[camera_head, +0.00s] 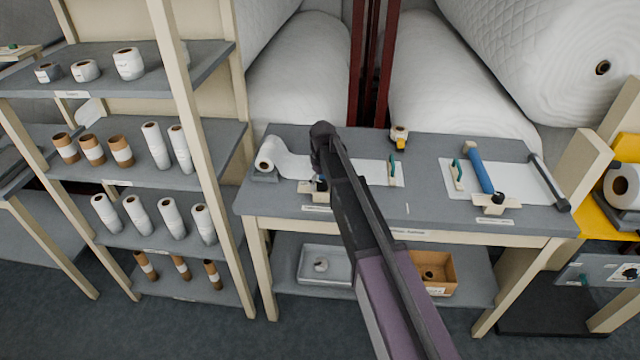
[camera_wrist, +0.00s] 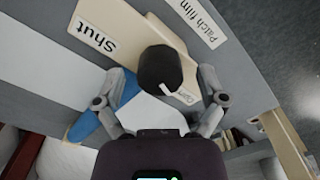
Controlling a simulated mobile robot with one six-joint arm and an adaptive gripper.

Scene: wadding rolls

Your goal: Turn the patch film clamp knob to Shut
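In the wrist view the black clamp knob (camera_wrist: 160,68) sits on a beige block (camera_wrist: 132,30). The knob's white pointer mark aims at a partly hidden label (camera_wrist: 187,95) that seems to read "Open", away from "Shut". My gripper (camera_wrist: 160,78) is open, with one finger on each side of the knob. Gaps show between fingers and knob. In the head view my gripper (camera_head: 319,170) is over the left clamp block (camera_head: 306,187), mostly hidden by my arm.
The grey bench (camera_head: 420,215) also holds a white roll (camera_head: 270,153), a green handle (camera_head: 392,170), a tape dispenser (camera_head: 399,137) and, at right, a second clamp block (camera_head: 497,203) beside a blue bar (camera_head: 480,170). A shelf of rolls (camera_head: 130,190) stands left.

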